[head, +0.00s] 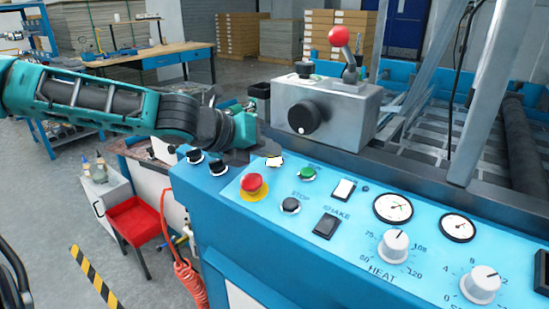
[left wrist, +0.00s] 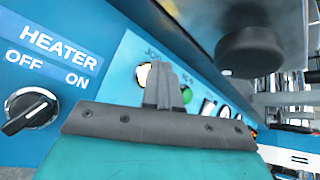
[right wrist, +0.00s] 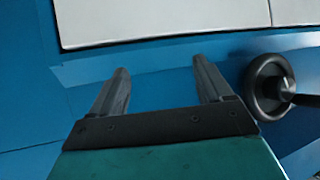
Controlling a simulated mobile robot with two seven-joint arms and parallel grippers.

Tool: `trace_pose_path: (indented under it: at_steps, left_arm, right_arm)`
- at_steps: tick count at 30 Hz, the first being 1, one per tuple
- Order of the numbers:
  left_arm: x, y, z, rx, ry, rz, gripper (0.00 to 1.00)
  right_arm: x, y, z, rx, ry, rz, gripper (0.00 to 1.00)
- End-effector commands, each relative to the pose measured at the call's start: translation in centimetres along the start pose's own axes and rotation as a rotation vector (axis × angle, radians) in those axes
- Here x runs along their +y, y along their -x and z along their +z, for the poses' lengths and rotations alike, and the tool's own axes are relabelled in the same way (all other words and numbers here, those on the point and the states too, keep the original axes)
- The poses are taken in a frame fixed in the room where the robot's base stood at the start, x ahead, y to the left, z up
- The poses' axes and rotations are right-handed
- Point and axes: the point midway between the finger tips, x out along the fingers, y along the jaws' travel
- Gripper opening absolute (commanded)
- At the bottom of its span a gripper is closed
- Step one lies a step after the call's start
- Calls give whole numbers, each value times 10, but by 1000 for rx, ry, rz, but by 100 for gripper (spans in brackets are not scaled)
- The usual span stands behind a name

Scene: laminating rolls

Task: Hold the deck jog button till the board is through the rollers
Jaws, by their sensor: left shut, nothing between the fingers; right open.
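The jog button (head: 273,161) is white and sits on the blue sloping panel, left of a green button (head: 307,173). In the left wrist view the jog button (left wrist: 143,75), under the label JOG, is partly hidden by my fingers. My left gripper (head: 250,155) is shut and empty, its tips at the jog button; whether they touch it I cannot tell. It also shows in the left wrist view (left wrist: 162,72). My right gripper (right wrist: 160,66) is open and empty before a blue machine face. A dark roller (head: 522,140) lies at the far right. I cannot make out the board.
A grey control box (head: 335,115) with a black knob and red-topped lever stands just behind the jog button. A red emergency stop (head: 252,184) and black stop button (head: 290,205) sit nearer. In the right wrist view a black handwheel (right wrist: 268,85) is right of my fingers.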

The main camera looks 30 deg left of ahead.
Motion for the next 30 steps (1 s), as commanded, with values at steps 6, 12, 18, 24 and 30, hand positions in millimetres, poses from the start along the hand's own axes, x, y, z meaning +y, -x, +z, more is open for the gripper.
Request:
trace_pose_path:
  at_steps: [6,12,18,24,30]
  left_arm:
    - [0,0,0,1,1,1,0]
    - [0,0,0,1,1,1,0]
    - [0,0,0,1,1,1,0]
    - [0,0,0,1,1,1,0]
    - [0,0,0,1,1,1,0]
  right_arm:
    - [0,0,0,0,0,0,79]
    - [0,0,1,-1,0,0,79]
    - [0,1,3,-6,3,-1,79]
    - [1,2,5,-10,9,-1,79]
    - [1,2,5,-11,10,-1,79]
